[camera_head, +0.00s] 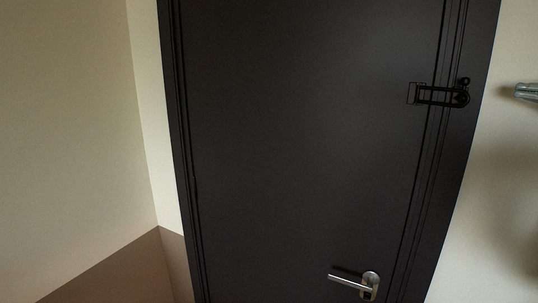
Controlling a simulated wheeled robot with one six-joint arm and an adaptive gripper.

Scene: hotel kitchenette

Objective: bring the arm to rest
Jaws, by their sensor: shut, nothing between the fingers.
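My gripper is not in view, and its pose cannot be seen here. A dark door (300,140) fills the middle of the head view. It looks closed in its dark frame (172,110).
A silver lever handle (350,283) sits low on the door's right side. A black swing-bar latch (440,95) spans the door and frame at upper right. A pale wall (70,120) stands at left. A small metallic piece (526,91), cut off at the right edge, cannot be identified.

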